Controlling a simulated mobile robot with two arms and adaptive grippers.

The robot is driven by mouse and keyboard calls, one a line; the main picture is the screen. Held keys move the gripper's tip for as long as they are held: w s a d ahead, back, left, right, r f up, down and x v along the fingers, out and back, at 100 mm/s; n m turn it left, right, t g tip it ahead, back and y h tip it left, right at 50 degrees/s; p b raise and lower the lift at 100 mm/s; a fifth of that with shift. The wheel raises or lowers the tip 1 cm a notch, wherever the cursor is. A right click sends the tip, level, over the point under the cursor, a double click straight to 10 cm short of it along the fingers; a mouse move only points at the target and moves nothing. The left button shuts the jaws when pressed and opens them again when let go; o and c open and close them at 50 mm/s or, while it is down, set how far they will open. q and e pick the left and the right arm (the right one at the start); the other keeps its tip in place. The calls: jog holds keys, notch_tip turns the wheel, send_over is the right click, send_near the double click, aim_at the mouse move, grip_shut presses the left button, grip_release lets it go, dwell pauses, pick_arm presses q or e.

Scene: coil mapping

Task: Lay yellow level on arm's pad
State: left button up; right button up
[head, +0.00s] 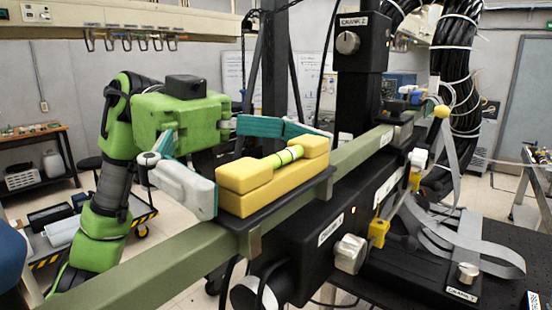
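The yellow level (262,182), a blocky body with a green vial in its middle, lies flat on the black pad (291,203) in the head view. The pad is fixed on the long olive-green arm (185,262). My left gripper (266,168) is behind the level with its fingers spread wide. One grey-padded finger is at the level's left end, the other reaches behind it towards its right end. I see no clear grip on the level; whether a finger touches it I cannot tell. My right gripper is not in view.
A black column with a "CRANK Z" knob (347,43) stands behind the arm. A black carriage with a "CRANK Y" label (331,228) is below right. Thick black cables (455,60) hang at the right. A cart with trays (62,232) is at the left.

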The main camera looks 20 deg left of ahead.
pick_arm(q)
jog(key=shift+r, duration=0.1)
jog(key=shift+r, duration=0.2)
jog(key=b+v, duration=0.2)
jog(key=v, duration=1)
